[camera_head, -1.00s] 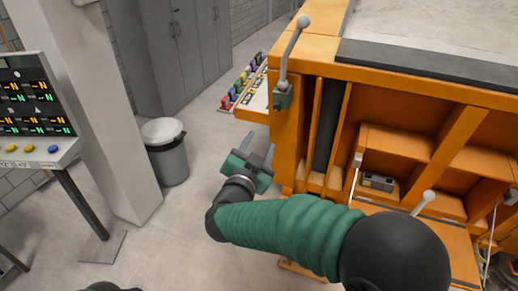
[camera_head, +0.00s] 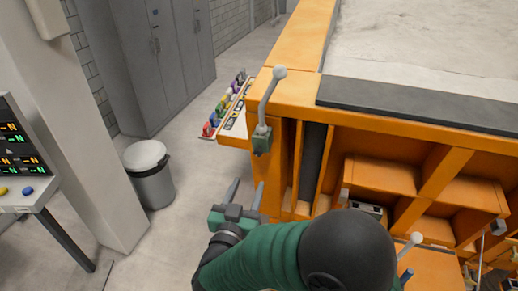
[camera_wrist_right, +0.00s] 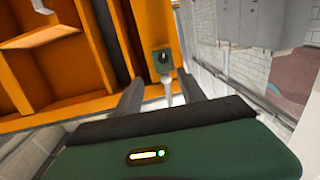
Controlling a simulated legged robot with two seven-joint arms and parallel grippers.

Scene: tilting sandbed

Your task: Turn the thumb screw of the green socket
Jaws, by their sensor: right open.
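The green socket (camera_head: 262,140) is a small green block on the orange corner post of the sandbed. A grey lever (camera_head: 267,98) with a pale ball knob rises from it. In the right wrist view the socket (camera_wrist_right: 154,62) shows between my finger tips, with a small dark round spot on its face; I cannot tell if that is the thumb screw. My right gripper (camera_head: 246,187) is open and empty, below and slightly left of the socket in the head view, apart from it. It also shows in the right wrist view (camera_wrist_right: 159,80). My left gripper is out of view.
The orange sandbed frame (camera_head: 300,82) fills the right side, with open compartments below. A rack of coloured pieces (camera_head: 226,107) sticks out left of the post. A grey bin (camera_head: 150,175), a pillar (camera_head: 80,130) and a display console (camera_head: 25,160) stand left. Floor between is clear.

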